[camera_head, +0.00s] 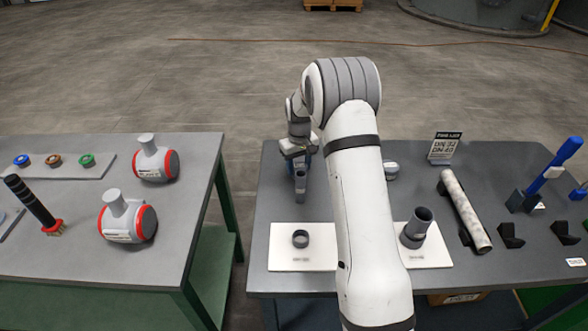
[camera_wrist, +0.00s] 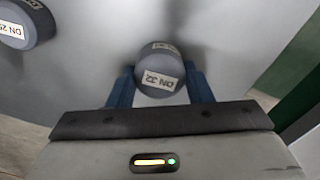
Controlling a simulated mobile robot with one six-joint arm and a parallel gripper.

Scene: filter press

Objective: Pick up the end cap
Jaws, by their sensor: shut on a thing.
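The end cap (camera_wrist: 160,76) is a round grey cap with a white "DN 32" label, seen in the wrist view. My gripper (camera_wrist: 160,88) is shut on it, with one blue finger on each side. In the head view my gripper (camera_head: 299,160) is over the left part of the right bench, with a grey cylindrical piece (camera_head: 300,184) below its fingers. I cannot tell whether the cap touches the bench. A second grey cap (camera_wrist: 26,22), marked "DN 25", lies at the upper left of the wrist view, apart from my gripper.
On the right bench (camera_head: 274,215), a white plate (camera_head: 285,258) bears a dark ring (camera_head: 300,238), and a grey pipe piece (camera_head: 416,228) stands on another plate. A long pipe (camera_head: 465,210) lies farther right. The left bench (camera_head: 205,165) holds two red-rimmed grey fittings (camera_head: 155,158). A gap separates the benches.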

